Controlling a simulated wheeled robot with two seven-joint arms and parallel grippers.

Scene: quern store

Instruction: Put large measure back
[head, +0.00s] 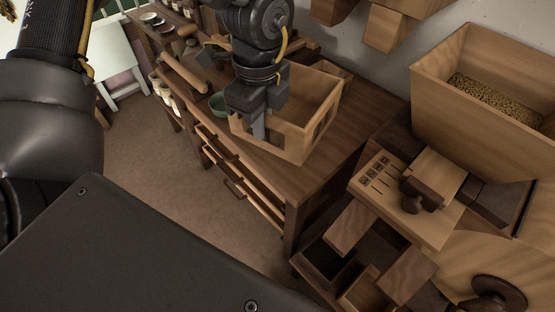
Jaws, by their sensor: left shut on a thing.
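The large measure looks to be the open-topped pale wooden box (318,98) with cut-outs in its walls, at the workbench in the upper middle of the head view. My left gripper (259,128) points down at the box's near-left wall and is shut on that wall. The gripper and wrist hide part of the rim and the inside. I cannot tell whether the box's base touches the bench top or is held just above it. My right gripper is not in view.
The dark wooden workbench (352,153) has a green bowl (217,104) left of the box and a rolling pin (184,74) farther left. A grain-filled wooden hopper (480,62) and a panelled wooden machine (398,200) stand at the right. Floor (165,165) is clear left of the bench.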

